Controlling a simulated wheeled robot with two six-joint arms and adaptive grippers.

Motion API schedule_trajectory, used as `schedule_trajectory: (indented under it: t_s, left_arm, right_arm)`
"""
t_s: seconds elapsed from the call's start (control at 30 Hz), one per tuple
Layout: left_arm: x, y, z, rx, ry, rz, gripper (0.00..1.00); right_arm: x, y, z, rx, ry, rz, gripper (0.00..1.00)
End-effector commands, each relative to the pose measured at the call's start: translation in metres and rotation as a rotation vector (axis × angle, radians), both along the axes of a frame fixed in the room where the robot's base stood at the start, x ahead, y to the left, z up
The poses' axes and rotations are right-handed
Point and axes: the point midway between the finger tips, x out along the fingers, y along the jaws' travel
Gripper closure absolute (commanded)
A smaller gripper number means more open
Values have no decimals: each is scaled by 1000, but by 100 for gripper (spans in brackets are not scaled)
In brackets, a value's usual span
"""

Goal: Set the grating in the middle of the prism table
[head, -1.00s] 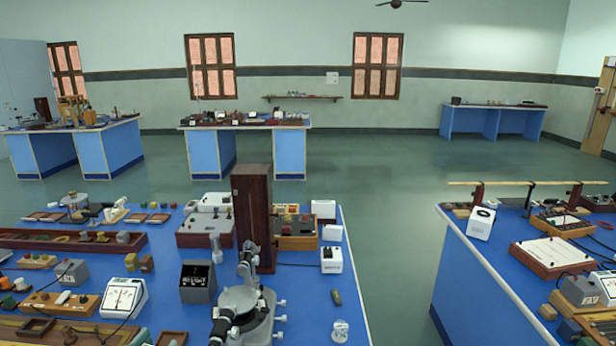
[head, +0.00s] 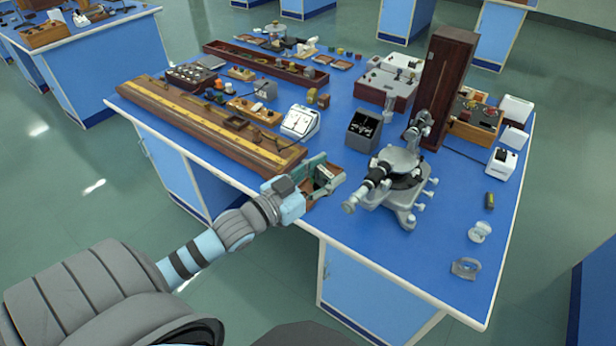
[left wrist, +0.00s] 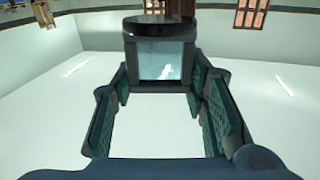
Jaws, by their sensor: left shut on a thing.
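My left gripper (head: 322,182) reaches in from the left over the table's front edge, left of the spectrometer. In the left wrist view my left gripper (left wrist: 163,85) has its teal pads closed on the two sides of the grating (left wrist: 163,62), a square glassy plate in a dark frame with a dark round disc at one end. The fingers largely hide it in the head view. The prism table (head: 402,158) is the grey round plate in the middle of the spectrometer (head: 405,200); it looks bare. My right gripper is not in view.
A small brown wooden box (head: 322,192) lies under the gripper. A tall dark wooden case (head: 446,80) stands behind the spectrometer. A black box (head: 363,130) and a white meter (head: 300,121) stand behind the gripper.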

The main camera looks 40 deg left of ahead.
Motion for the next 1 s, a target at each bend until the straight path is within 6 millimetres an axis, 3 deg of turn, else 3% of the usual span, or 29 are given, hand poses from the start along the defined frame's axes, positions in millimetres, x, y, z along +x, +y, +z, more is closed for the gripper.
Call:
schedule_trajectory:
  t_s: [0.1, 0.2, 0.33, 0.47, 0.77, 0.87, 1.0]
  left_arm:
    - [49, 58, -9, 0, -12, 137, 89]
    - [80, 99, -17, -10, -11, 228, 89]
    - [104, 131, -25, -26, -1, 297, 89]
    - [112, 142, -29, -34, 6, 320, 89]
    - [112, 143, -34, -35, 8, 321, 89]
    - [112, 143, -51, -35, 8, 321, 89]
    - [111, 143, -101, -35, 9, 321, 89]
  right_arm:
    - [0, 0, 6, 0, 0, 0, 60]
    - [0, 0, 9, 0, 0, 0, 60]
    - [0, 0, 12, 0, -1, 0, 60]
    - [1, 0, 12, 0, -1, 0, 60]
    - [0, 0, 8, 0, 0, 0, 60]
    - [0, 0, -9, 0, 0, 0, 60]
    - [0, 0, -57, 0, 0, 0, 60]
